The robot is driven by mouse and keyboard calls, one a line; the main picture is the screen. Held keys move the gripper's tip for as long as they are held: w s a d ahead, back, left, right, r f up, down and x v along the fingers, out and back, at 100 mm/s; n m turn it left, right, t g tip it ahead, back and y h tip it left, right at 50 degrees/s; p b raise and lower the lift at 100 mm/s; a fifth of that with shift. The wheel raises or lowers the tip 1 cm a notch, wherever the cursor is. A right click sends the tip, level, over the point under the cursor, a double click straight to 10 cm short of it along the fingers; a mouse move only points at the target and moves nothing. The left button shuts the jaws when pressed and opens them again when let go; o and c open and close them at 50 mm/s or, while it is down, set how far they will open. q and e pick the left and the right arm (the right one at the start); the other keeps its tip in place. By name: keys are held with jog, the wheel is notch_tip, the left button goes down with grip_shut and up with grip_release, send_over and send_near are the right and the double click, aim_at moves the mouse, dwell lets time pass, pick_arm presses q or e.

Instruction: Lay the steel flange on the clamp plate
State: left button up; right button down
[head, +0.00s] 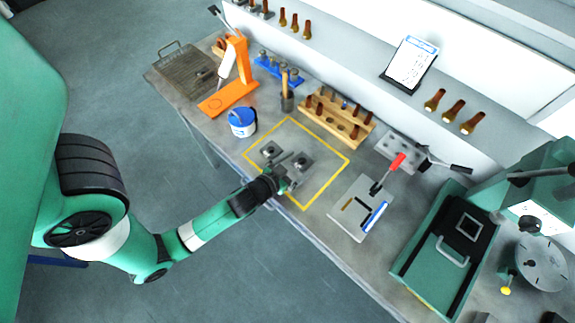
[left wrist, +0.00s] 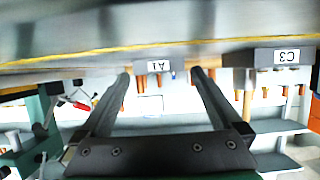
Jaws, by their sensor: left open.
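Two small grey blocks with dark round tops sit inside the yellow-taped square, one at the left (head: 271,150) and one at the right (head: 303,162). I cannot tell whether either round top is the steel flange. In the left wrist view grey blocks carry the labels A1 (left wrist: 160,67) and C3 (left wrist: 284,58). A grey plate with holes (head: 396,148) and a dark-handled clamp lies right of the square; it looks like the clamp plate. My left gripper (head: 290,178) is just in front of the right block. Its two fingers are apart (left wrist: 160,76), with nothing seen held between them.
A blue-and-white tub (head: 242,122) and orange stand (head: 229,98) are left. A green machine (head: 440,235) is far right.

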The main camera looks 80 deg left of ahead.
pick_arm(q)
jog(key=b+v, duration=0.1)
jog(key=v, duration=0.9)
jog(key=shift+s+d+b, duration=0.3)
jog(key=shift+s, duration=0.05)
jog(key=shift+s+d+r, duration=0.1)
jog(key=shift+s+r, duration=0.15)
jog(key=shift+s, duration=0.05)
